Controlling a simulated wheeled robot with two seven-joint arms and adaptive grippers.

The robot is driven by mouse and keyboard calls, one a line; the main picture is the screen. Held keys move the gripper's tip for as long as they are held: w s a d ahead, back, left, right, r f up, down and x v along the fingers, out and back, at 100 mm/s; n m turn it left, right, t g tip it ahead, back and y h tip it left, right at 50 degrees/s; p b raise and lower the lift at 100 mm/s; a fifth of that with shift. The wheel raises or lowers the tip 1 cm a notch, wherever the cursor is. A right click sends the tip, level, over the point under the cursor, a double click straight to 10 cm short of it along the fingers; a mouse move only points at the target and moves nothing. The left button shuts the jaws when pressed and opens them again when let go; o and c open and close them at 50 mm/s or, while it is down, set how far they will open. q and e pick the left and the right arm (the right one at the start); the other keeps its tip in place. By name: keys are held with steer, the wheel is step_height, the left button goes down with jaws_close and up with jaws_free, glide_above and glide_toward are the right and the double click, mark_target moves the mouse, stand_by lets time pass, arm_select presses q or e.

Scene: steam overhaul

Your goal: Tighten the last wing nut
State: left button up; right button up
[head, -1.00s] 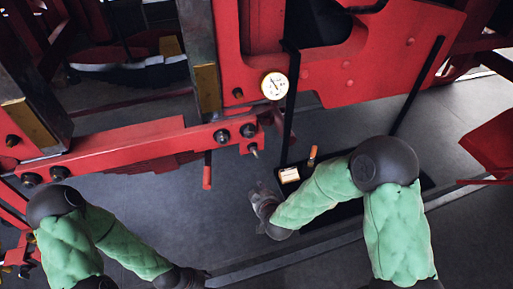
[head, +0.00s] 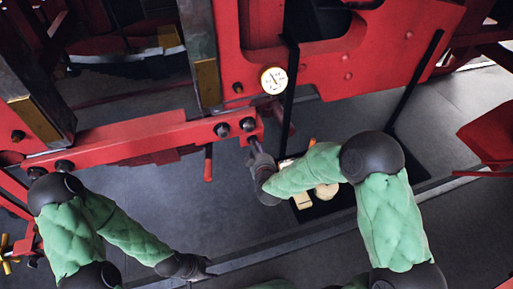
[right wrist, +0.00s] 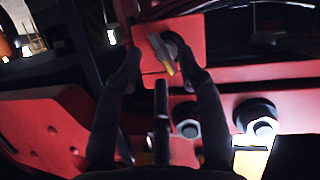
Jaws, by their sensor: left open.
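My right gripper (head: 254,146) is raised to the end of the red bar (head: 150,140), just below its dark bolts, and hides the small stud there. In the right wrist view its two dark fingers (right wrist: 158,62) stand apart, with a grey piece with a yellowish edge (right wrist: 163,52) near the right fingertip. I cannot tell whether that piece is a wing nut or whether it is touched. A yellow wing nut (head: 5,254) shows at the far left edge of the head view. My left gripper (head: 206,268) is open and empty, low over the floor.
A white dial gauge (head: 274,80) sits on the red frame above my right gripper. A dark tray (head: 343,198) with pale items lies on the floor behind my right forearm. A red handle (head: 208,163) hangs below the bar. Grey floor between my arms is clear.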

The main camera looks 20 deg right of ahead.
mark_target(256, 148)
steer(key=shift+x, duration=1.5)
jaws_close()
steer(key=shift+f, duration=0.1)
